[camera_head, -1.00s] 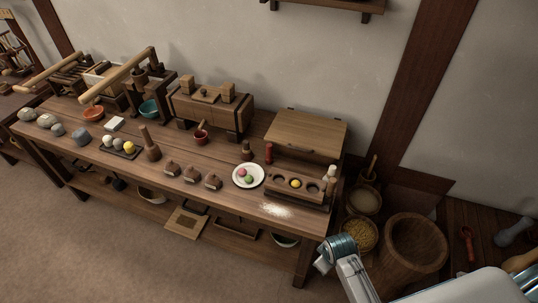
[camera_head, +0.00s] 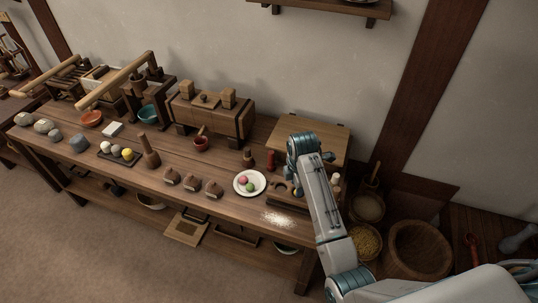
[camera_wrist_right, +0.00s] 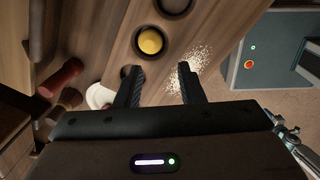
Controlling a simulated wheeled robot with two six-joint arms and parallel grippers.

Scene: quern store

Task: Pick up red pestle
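The red pestle (camera_head: 270,160) stands upright on the long wooden table, just left of my right arm's wrist, behind the holed wooden block. In the right wrist view a red cylinder that looks like the pestle (camera_wrist_right: 61,77) lies left of the fingers, apart from them. My right gripper (camera_wrist_right: 160,86) is open and empty over the holed block (camera_wrist_right: 122,50). In the head view my right arm covers its fingers and most of that block. My left gripper is not in view.
A dark wooden pestle (camera_head: 247,158) stands left of the red one. A white plate (camera_head: 238,184) with coloured balls is in front. A wooden box (camera_head: 328,138) is behind my wrist. A yellow ball (camera_wrist_right: 150,41) sits in the block. Pale powder (camera_head: 281,219) covers the table near its front edge.

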